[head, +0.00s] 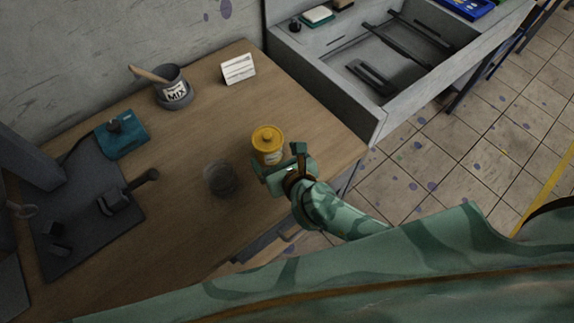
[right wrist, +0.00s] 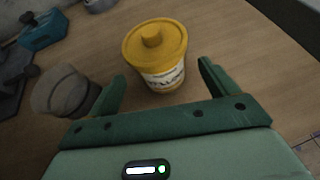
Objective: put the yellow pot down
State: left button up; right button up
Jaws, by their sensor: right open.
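The yellow pot (head: 267,142) has a knobbed lid and a pale label. It stands upright on the wooden table (head: 215,100), near the table's right side. In the right wrist view the pot (right wrist: 156,55) sits just beyond and between the fingers. My right gripper (head: 277,172) is open, and its fingers also show apart in the right wrist view (right wrist: 162,88). I see no finger closed on the pot. My left gripper is not in view.
A dark see-through cup (head: 221,179) stands left of the pot. A grey MIX pot (head: 174,90) and a white card (head: 238,69) stand farther back. A dark mat (head: 80,215) with tools lies left. A grey sink unit (head: 375,60) adjoins the table's right edge.

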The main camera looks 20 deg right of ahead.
jog(key=p+v, duration=0.1)
jog(key=v, duration=0.8)
